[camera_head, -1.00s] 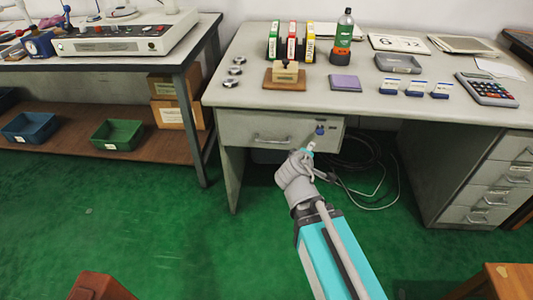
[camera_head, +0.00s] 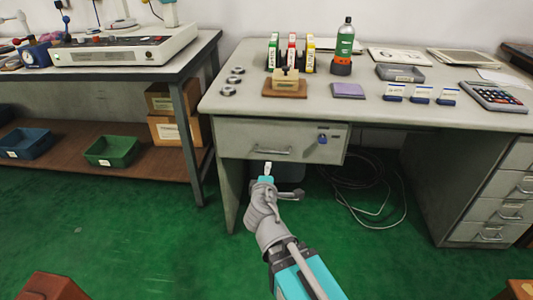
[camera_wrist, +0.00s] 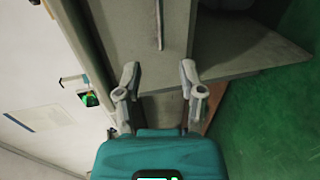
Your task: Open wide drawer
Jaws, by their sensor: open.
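The wide drawer (camera_head: 235,144) is a grey front under the right-hand desk top, and it stands shut. Its bar handle (camera_head: 271,151) is at the middle of the front. A blue padlock (camera_head: 322,139) shows on the front's right part. My gripper (camera_head: 267,170) is just below the handle in the head view, apart from it. In the wrist view my gripper (camera_wrist: 159,72) has its two grey fingers spread with nothing between them. The handle (camera_wrist: 159,25) lies ahead of the gap, roughly centred. The desk's inside under the drawer is dark.
The desk top (camera_head: 225,105) holds metal rings, binders, a green bottle and a calculator. A drawer column (camera_head: 505,190) stands at the right. Loose cables (camera_head: 375,190) lie under the desk. A workbench with a green bin (camera_head: 112,151) is at the left.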

